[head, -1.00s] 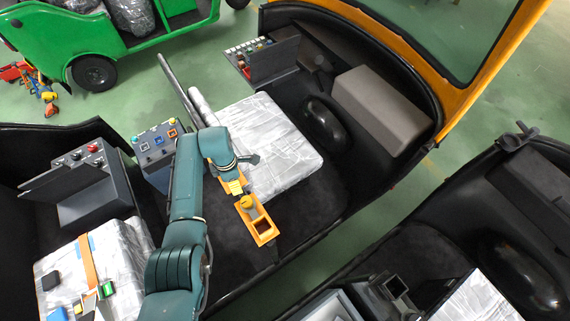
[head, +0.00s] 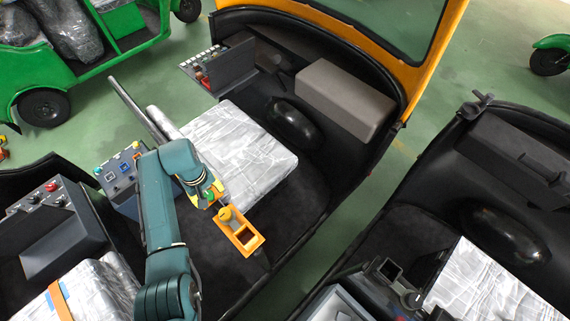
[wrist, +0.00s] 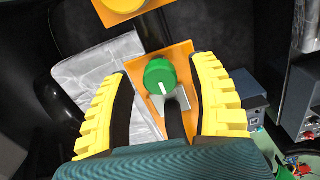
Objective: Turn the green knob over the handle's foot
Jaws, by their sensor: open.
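The green knob (wrist: 160,76) is round with a white pointer mark, on an orange plate (wrist: 181,57) in the wrist view. A dark handle (wrist: 175,118) with a grey foot (wrist: 172,100) sits just below the knob. My gripper (wrist: 160,85) is open, its yellow fingers on either side of the knob and apart from it. In the head view my gripper (head: 211,197) is over the orange unit, and a bit of the green knob (head: 209,194) shows between the fingers. The handle is mostly hidden there.
A yellow knob (head: 225,213) stands on an orange box (head: 246,239) beside the gripper. A plastic-wrapped seat (head: 240,155) lies behind it. A blue-grey control box (head: 122,171) is to the left. Dark floor is open to the right.

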